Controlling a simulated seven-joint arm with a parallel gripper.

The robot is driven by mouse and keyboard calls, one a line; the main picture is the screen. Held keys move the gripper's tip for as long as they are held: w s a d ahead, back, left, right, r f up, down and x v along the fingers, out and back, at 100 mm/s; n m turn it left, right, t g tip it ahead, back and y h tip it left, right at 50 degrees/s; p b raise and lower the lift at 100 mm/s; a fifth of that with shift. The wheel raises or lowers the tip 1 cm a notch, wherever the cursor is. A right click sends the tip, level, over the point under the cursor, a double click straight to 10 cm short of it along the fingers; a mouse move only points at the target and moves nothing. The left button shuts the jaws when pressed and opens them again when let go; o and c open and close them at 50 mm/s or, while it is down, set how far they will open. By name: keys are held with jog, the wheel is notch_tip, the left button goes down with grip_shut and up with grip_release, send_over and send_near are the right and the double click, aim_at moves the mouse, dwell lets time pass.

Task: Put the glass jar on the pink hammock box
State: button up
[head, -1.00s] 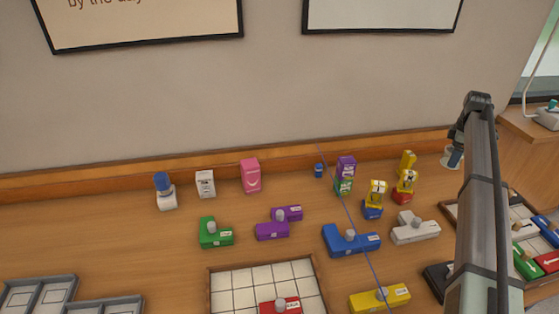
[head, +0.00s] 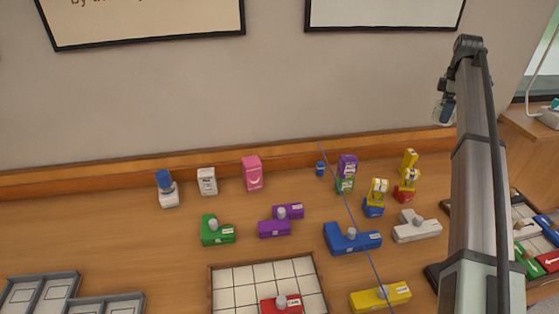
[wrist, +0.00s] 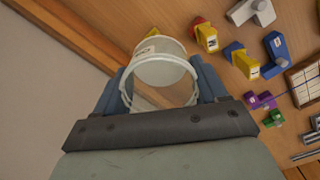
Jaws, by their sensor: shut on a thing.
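My gripper (head: 447,100) is at the upper right in the head view, raised above the back right of the counter. It is shut on the glass jar (head: 439,112), a clear jar partly hidden by the gripper there. In the wrist view the jar (wrist: 165,66) sits between the two blue fingers (wrist: 162,88), its clear round wall and rim facing the camera. The pink hammock box (head: 252,174) stands upright at the back of the counter, left of centre and well to the left of my gripper. Its top looks bare.
A gridded tray (head: 240,284) lies in front.

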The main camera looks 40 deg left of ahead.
jog(key=s+a+n, duration=0.1)
jog(key=s+a, duration=0.2)
jog(key=a, duration=0.6)
jog(key=s+a+n, duration=0.1)
jog(key=s+a, duration=0.3)
jog(key=a, duration=0.4)
jog(key=n, duration=0.6)
send_over(251, 161)
notch_tip(251, 161, down, 4)
jog(key=shift+f, duration=5.5)
jog(key=shift+f, duration=0.1)
jog(key=o, duration=1.1)
